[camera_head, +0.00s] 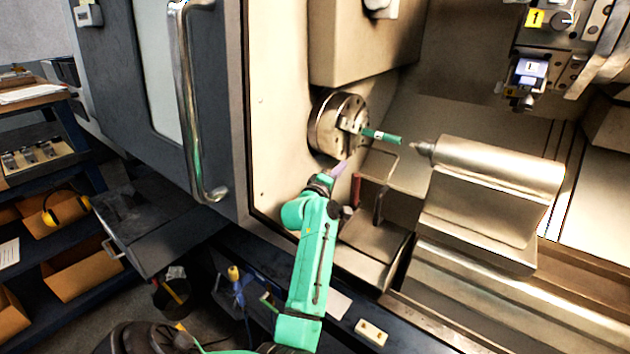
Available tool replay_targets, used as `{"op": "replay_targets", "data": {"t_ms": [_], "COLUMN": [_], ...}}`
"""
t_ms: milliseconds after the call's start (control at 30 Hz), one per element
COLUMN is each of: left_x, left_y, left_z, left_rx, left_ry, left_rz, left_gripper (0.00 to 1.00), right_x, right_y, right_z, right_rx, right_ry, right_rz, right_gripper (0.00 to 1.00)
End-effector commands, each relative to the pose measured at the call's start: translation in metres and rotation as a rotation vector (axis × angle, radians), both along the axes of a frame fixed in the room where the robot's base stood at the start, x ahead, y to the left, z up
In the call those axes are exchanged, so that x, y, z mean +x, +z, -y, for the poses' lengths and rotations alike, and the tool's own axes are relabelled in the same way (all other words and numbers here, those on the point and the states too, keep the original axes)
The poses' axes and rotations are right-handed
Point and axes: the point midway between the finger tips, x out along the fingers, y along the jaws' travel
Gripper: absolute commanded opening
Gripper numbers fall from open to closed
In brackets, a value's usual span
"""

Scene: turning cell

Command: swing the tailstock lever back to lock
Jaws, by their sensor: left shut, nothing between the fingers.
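The tailstock (492,185) is a pale metal block with a pointed centre at its left end, on the bed at the right. I cannot make out its lever for certain. A short dark red piece (357,190) stands upright near a thin dark bracket (380,204), left of the tailstock. The chuck (334,124) holds a bar with a green end (381,136), which points toward the tailstock centre and is apart from it. My left gripper (340,168), with a purple fingertip, is shut and empty just below the chuck, left of the red piece. My right gripper is out of view.
The open door with its long handle (188,110) stands at the left. The tool turret (530,72) hangs at the upper right. A shelf with bins and yellow ear defenders (66,210) is at the far left. Free room lies between chuck and tailstock.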

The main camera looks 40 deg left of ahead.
Motion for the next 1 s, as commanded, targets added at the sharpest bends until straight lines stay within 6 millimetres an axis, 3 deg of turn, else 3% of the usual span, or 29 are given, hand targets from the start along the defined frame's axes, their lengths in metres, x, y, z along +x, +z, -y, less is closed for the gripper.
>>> {"op": "replay_targets", "data": {"t_ms": [67, 267, 533, 867, 967, 1000], "left_x": [0.003, -0.033, -0.088, -0.096, -0.099, -0.103], "left_y": [0.004, -0.003, -0.004, -0.003, -0.024, -0.041], "left_z": [-0.001, 0.008, 0.020, 0.023, 0.039, 0.053], "left_rx": [0.001, 0.000, 0.000, 0.007, 0.110, 0.197], "left_ry": [-0.001, -0.001, -0.001, -0.004, -0.055, -0.098], "left_rz": [0.000, -0.001, -0.001, -0.008, -0.119, -0.207], "left_gripper": [0.00, 0.00, 0.00, 0.00, 0.00, 0.00], "right_x": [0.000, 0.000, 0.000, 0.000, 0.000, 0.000], "right_y": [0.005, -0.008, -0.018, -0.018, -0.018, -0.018], "right_z": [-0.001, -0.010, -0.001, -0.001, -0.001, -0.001], "right_rx": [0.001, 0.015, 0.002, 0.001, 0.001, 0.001], "right_ry": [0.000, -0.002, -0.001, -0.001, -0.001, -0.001], "right_rz": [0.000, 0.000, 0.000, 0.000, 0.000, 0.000], "right_gripper": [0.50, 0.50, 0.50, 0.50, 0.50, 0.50]}}
